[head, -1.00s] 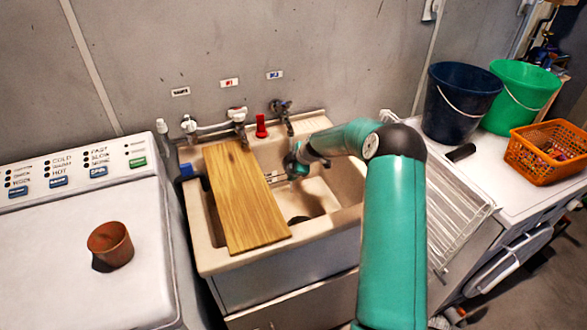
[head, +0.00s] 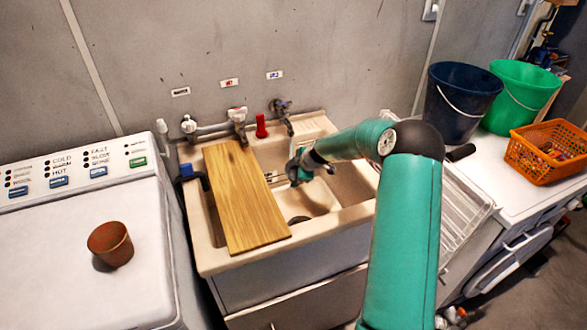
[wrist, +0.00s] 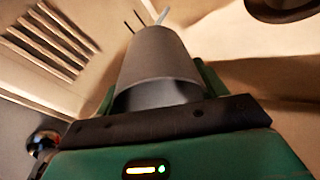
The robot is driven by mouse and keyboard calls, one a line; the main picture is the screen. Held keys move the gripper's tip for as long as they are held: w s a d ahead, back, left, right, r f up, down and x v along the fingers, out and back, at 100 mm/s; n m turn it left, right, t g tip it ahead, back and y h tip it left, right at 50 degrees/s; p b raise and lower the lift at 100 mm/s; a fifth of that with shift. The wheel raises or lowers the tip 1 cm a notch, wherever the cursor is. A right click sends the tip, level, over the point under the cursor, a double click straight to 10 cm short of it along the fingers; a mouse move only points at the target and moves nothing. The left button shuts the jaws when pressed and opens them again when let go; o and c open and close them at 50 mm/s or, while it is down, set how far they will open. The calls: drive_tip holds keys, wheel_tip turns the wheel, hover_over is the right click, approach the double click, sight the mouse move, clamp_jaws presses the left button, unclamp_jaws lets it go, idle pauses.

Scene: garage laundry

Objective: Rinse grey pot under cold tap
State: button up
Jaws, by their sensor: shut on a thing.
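My gripper (head: 298,170) is over the right part of the beige sink (head: 345,215), below and in front of the taps. It is shut on the grey pot (wrist: 160,62), which fills the middle of the wrist view with its wide open rim toward the wrist camera. In the head view the pot is mostly hidden or too small to make out. The right tap (head: 282,107), under a label with blue lettering (head: 274,74), is behind my gripper. The middle tap (head: 238,116) is under a red-lettered label (head: 229,83). I cannot make out running water.
A wooden board (head: 243,195) lies across the sink's left part. A red object (head: 261,127) stands on the back ledge. A brown pot (head: 110,244) sits on the washing machine at left. A wire rack (head: 462,205), two buckets (head: 460,100) and an orange basket (head: 545,153) are at right.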

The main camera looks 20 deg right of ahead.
drive_tip(key=shift+s+a, duration=0.3)
drive_tip(key=shift+s, duration=0.5)
drive_tip(key=shift+s+a, duration=0.3)
drive_tip(key=shift+s, duration=0.45)
drive_tip(key=shift+s+a, duration=0.3)
drive_tip(key=shift+s, duration=0.5)
drive_tip(key=s+a+r, duration=0.1)
drive_tip(key=s+r, duration=0.3)
drive_tip(key=shift+s+a, duration=0.35)
drive_tip(key=shift+a, duration=0.05)
drive_tip(key=w+f, duration=0.1)
drive_tip(key=w+d+f, duration=0.1)
drive_tip(key=w, duration=0.1)
drive_tip(key=w+d+f, duration=0.1)
drive_tip(key=w+f, duration=0.1)
drive_tip(key=shift+w, duration=0.25)
drive_tip(key=shift+w+d, duration=0.2)
drive_tip(key=shift+w, duration=0.1)
